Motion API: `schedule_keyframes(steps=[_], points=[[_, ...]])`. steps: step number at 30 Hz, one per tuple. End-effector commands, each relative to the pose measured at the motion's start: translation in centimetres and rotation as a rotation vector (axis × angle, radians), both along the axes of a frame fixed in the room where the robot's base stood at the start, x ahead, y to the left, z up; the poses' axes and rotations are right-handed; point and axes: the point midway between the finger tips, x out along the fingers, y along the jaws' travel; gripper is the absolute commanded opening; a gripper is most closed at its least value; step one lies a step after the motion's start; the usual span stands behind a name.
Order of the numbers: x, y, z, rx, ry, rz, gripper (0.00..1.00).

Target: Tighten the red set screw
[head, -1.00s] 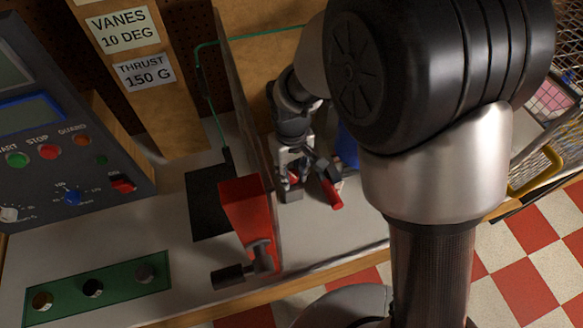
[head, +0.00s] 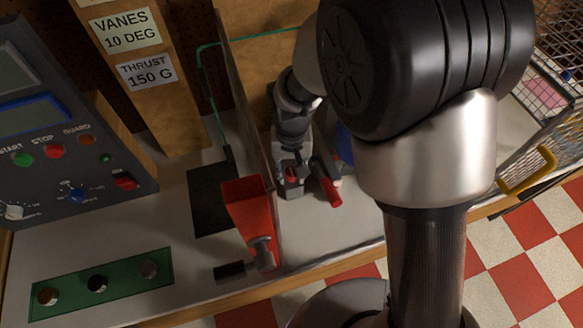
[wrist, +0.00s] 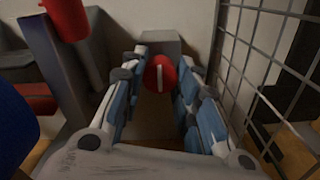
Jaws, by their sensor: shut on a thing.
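The red set screw (wrist: 160,74) shows in the wrist view as a red round head with a pale, nearly upright slot. It sits at the front of a grey block (wrist: 154,43). My gripper (wrist: 161,76) has its blue-padded fingers on the left and right of the head, shut on it. In the head view my gripper (head: 293,168) is low over the bench, beside the clear upright panel. The screw head is hard to make out there, largely hidden by the gripper.
A red-ended handle (head: 329,188) stands close to my gripper's right; a red cylinder (wrist: 66,18) shows upper left in the wrist view. A wire mesh (wrist: 270,65) is close on the right. A red funnel-like block (head: 247,205) stands left of the panel (head: 246,105).

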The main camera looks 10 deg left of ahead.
Motion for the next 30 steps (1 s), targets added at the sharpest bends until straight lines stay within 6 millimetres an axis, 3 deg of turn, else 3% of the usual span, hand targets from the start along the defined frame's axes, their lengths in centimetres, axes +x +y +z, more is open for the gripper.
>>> schedule_keyframes(steps=[8,9,18,30], points=[[0.04,0.02,0.01,0.001,-0.001,-0.002,0.05],[0.04,0.02,0.01,0.001,-0.001,-0.002,0.3],[0.03,0.01,0.01,0.001,-0.001,-0.001,0.49],[0.1,0.07,0.85,0.003,-0.003,0.0,0.49]])
